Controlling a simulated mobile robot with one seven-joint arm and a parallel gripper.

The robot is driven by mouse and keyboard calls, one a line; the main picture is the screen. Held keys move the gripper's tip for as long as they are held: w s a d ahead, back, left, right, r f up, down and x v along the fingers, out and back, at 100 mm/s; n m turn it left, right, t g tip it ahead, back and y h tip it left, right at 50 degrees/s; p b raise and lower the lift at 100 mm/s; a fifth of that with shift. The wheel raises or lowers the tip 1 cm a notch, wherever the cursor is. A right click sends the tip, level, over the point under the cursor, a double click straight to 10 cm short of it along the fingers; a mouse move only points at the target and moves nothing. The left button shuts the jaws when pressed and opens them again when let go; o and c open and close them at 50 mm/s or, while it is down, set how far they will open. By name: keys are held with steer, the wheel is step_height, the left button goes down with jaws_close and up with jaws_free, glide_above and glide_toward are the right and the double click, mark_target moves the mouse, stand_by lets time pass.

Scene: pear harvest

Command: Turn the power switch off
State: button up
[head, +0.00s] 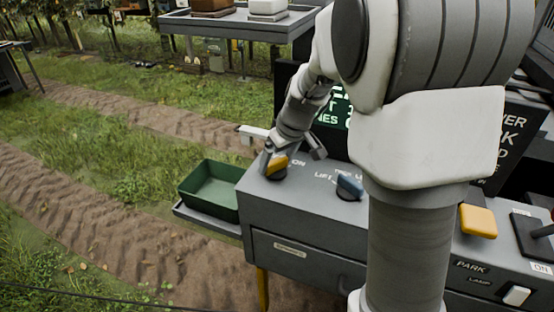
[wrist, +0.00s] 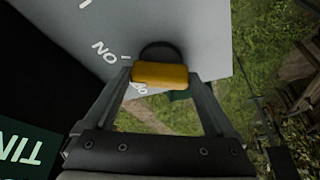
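A rotary switch with a yellow handle (head: 277,164) on a dark round base sits at the left end of the grey console top (head: 325,215), beside a white ON label. In the wrist view its yellow handle (wrist: 160,74) lies crosswise between my fingertips, with ON lettering to its left and a partly covered label just below. My gripper (head: 292,154) is at this switch, its fingers spread to either side of the handle; it also shows in the wrist view (wrist: 160,82). The fingertips look very close to the handle's ends; contact is not clear.
A blue knob (head: 349,187) stands to the right, near a LIFT label. A yellow button (head: 478,221) and a lever are farther right. A dark display (head: 336,111) stands behind the console. A green tray (head: 211,189) sits to the left.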

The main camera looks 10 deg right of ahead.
steer(key=shift+c, duration=1.1)
steer(key=shift+f+n+b, duration=0.1)
steer(key=shift+n+b, duration=0.2)
steer(key=shift+b, duration=0.3)
steer(key=shift+d+f+n+y+b, duration=0.1)
steer(key=shift+n+y+b, duration=0.3)
steer(key=shift+b, duration=0.45)
steer(key=n+b, duration=0.2)
steer(key=shift+w+n+g+y, duration=0.1)
steer(key=shift+n+g+y, duration=0.2)
steer(key=shift+n+g, duration=0.1)
steer(key=n, duration=0.1)
steer(key=n+g+b, duration=0.1)
steer(key=n, duration=0.1)
steer(key=shift+w+r+n+y, duration=0.1)
steer(key=shift+r+n+y, duration=0.1)
steer(key=shift+n+y, duration=0.15)
steer(key=n+g, duration=0.1)
steer(key=n, duration=0.3)
steer(key=shift+d+g+y, duration=0.1)
steer(key=shift+g+y, duration=0.25)
steer(key=shift+g, duration=0.05)
steer(key=shift+r, duration=0.1)
